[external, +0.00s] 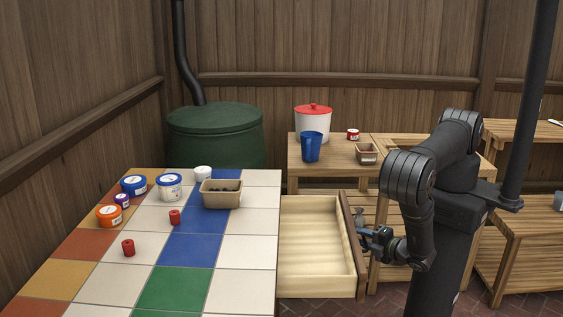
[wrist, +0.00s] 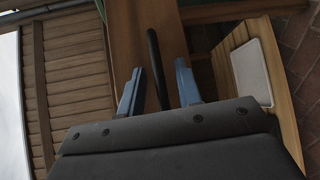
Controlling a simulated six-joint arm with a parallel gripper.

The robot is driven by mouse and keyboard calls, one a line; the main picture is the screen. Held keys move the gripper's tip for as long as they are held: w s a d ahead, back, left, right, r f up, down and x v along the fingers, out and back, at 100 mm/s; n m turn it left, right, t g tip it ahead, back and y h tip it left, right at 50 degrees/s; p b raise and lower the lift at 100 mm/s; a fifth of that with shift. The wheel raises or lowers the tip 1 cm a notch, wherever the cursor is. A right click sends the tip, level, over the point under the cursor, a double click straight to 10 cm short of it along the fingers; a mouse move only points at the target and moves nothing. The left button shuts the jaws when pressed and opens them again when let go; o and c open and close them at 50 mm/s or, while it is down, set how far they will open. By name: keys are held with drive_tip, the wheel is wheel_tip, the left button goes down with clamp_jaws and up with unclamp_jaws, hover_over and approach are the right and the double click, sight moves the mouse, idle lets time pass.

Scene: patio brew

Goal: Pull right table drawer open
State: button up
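The right drawer (external: 316,245) of the tiled table is pulled out to the right, and its pale wooden inside looks empty. Its brown front panel (external: 350,232) stands well clear of the table edge. My gripper (external: 368,240) is at the outer side of that front. In the wrist view its two blue fingers (wrist: 158,92) stand apart. The dark bar handle (wrist: 155,58) runs between them, with a visible gap on both sides. The brown front panel (wrist: 127,38) shows behind the handle.
The tiled table (external: 247,250) holds several tubs, two red cylinders (external: 175,217) and a tan bin (external: 221,196). A wooden side table (external: 300,173) with a blue pitcher (external: 311,146) stands behind the drawer. A wooden bench (external: 520,240) is at right.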

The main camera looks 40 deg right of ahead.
drive_tip(key=shift+s, duration=0.15)
drive_tip(key=s+r, duration=0.4)
drive_tip(key=r, duration=0.3)
drive_tip(key=shift+s+r, duration=0.35)
drive_tip(key=shift+r, duration=0.05)
idle(0.3)
